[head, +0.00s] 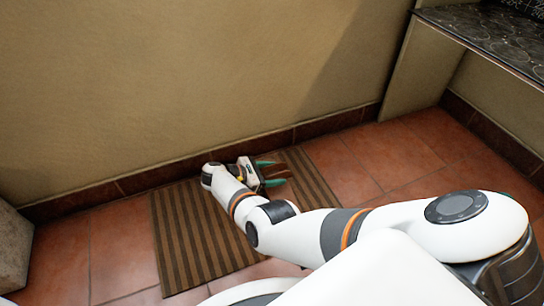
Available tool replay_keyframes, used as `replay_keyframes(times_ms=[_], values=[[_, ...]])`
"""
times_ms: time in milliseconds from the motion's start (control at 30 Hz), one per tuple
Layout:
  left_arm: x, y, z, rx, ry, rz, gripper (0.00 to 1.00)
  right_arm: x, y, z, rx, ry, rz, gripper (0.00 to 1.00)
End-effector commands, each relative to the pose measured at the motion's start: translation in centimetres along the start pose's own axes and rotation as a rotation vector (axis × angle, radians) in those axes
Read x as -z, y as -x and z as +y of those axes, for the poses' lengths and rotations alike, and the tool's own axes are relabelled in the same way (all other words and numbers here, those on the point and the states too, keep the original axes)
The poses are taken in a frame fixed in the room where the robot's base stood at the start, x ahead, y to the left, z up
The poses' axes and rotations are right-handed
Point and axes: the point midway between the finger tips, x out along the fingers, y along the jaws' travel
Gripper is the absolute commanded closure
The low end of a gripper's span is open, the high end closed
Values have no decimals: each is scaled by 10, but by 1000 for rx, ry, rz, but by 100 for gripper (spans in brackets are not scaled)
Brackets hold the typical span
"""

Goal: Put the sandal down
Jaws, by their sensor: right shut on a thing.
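My right gripper (271,173) reaches down over the striped mat on the floor, and its green-tipped fingers point to the right. It is shut on the sandal (281,171), a small brown shape that shows between and just past the fingers. The gripper hides part of the sandal. I cannot tell whether the sandal touches the mat or is held a little above it. My left gripper is not in view.
The brown striped mat (190,240) lies on red floor tiles near the beige wall (180,80). A dark-topped shelf (480,35) stands at the upper right. A grey block (12,245) is at the left edge. Tiles (360,180) right of the mat are clear.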

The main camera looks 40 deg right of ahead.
Motion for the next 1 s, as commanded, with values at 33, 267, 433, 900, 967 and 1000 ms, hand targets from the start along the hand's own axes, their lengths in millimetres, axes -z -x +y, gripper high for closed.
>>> replay_keyframes(times_ms=[33,267,433,900,967,1000], values=[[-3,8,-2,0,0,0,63,-7,-2,-1,1,-2,0,65],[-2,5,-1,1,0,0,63,-4,-1,-1,2,-2,1,65],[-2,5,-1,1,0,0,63,-8,-3,-1,2,1,0,33],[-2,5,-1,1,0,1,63,-6,-2,-1,1,-2,0,17],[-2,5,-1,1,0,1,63,-5,-2,0,1,-2,0,17],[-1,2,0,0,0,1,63,-3,5,-1,3,0,-1,17]])
